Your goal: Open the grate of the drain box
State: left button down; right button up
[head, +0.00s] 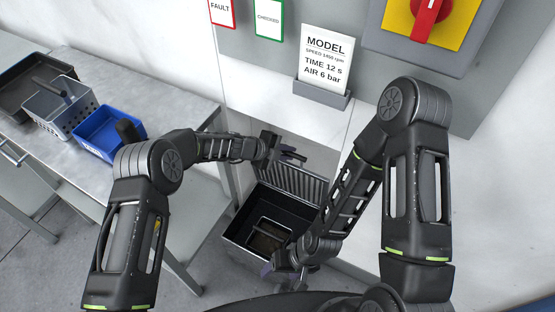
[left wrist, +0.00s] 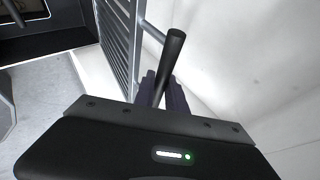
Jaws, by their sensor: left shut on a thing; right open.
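The drain box (head: 236,239) is a dark open-topped box on the floor below the grey panel. Its slatted grate (head: 298,186) stands raised and steeply tilted at the box's back side, so the inside shows. My left gripper (head: 290,157) is at the upper edge of the grate, shut on its dark bar handle. In the left wrist view the handle (left wrist: 172,62) sticks out from between the fingers, beside the grate's slats (left wrist: 118,45). My right gripper (head: 271,268) is open and low, over the box's front right part; its fingertips are partly hidden by its own wrist.
A grey table on the left holds a blue bin (head: 97,143), a perforated grey basket (head: 62,121) and a black tray (head: 22,92). A model sign (head: 326,58) and a red rotary switch (head: 430,14) are on the panel. Floor left of the box is clear.

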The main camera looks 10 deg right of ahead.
pick_arm(q)
jog(key=shift+w+d, duration=0.15)
jog(key=shift+w, duration=0.05)
jog(key=c, duration=1.4)
grip_release()
jog(key=shift+o, duration=0.2)
